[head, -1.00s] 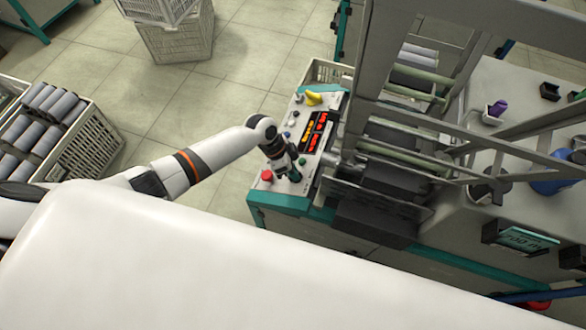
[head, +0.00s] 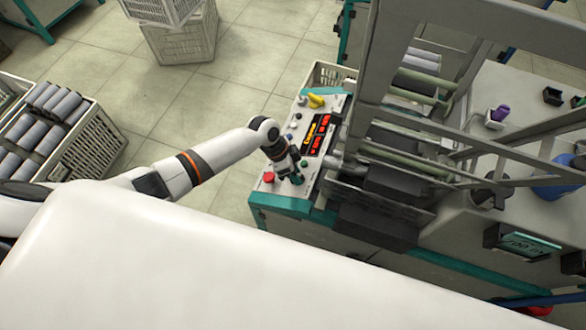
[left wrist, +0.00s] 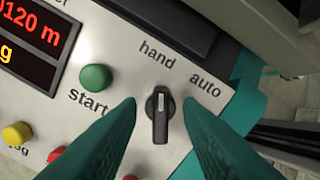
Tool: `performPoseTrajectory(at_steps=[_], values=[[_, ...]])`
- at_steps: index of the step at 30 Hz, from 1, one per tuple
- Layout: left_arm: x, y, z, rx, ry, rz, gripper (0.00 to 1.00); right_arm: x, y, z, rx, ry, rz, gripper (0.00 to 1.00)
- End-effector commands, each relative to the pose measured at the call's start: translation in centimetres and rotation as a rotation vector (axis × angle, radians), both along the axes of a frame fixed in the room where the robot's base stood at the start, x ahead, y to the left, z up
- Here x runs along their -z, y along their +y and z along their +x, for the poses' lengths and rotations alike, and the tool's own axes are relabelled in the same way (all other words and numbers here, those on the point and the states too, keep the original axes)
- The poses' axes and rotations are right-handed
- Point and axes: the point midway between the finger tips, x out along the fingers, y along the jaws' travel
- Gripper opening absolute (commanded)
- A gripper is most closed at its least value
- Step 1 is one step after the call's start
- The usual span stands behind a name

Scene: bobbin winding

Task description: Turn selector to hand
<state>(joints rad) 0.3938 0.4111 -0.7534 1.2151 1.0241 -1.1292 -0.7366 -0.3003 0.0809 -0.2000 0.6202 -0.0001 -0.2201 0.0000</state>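The selector (left wrist: 159,115) is a black knob on the light control panel in the left wrist view. Its bar stands nearly upright in the picture, its white mark at the upper end towards the printed "hand"; "auto" is to the upper right. My left gripper (left wrist: 160,103) is open, one teal finger on each side of the knob with a visible gap on both sides. In the head view my left gripper (head: 297,178) is down at the near end of the panel (head: 283,192) and hides the knob. My right gripper is not in view.
A green start button (left wrist: 95,77), a yellow button (left wrist: 16,134) and red buttons are near the fingers. A lit red display (left wrist: 28,45) is beside them. The machine frame (head: 375,70) rises right of the panel. A crate of bobbins (head: 90,135) stands at the left.

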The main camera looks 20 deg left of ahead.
Motion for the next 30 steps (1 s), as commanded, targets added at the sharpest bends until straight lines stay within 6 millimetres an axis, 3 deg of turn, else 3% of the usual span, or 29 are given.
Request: performPoseTrajectory(at_steps=[5, 18, 24, 30], values=[[-1.4, 0.8, 0.1, 0.000, -0.002, 0.000, 0.33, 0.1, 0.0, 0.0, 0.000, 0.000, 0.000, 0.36], [-9.2, 4.5, 0.1, 0.000, -0.002, 0.002, 0.33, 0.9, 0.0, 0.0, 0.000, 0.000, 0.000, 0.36], [-10.6, 5.2, 0.1, -0.002, 0.001, 0.001, 0.33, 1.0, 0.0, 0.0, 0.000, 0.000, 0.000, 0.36], [-10.8, 5.2, 0.1, -0.001, 0.000, 0.000, 0.33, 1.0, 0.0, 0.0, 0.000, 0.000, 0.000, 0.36]])
